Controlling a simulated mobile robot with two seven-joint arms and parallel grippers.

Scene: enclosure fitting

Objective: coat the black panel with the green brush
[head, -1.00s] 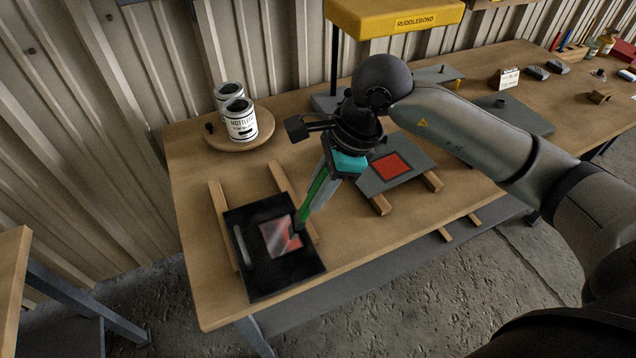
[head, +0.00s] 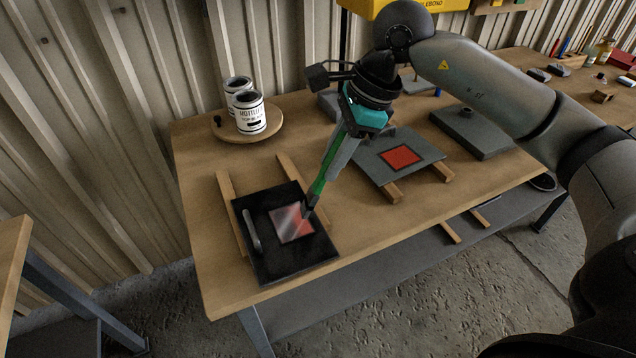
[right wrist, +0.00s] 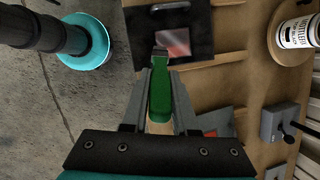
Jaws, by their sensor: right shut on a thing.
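The black panel (head: 271,250) lies on wooden strips near the front left of the table. It has a bar handle on its left and a square patch (head: 291,223) that is part red, part greyish and glossy. My right gripper (head: 330,176) points down from above, shut on the green brush (head: 319,185). The brush tip is at the patch's right edge in the head view; whether it touches cannot be told. In the right wrist view the green brush (right wrist: 160,95) sits between the fingers, with the black panel (right wrist: 198,45) beyond it. My left gripper is not in view.
Two white cans (head: 250,112) stand on a round wooden board (head: 232,136) at the back left. A grey panel (head: 372,160) with a red square lies on strips to the right. A grey block (head: 470,132) and small items are further right.

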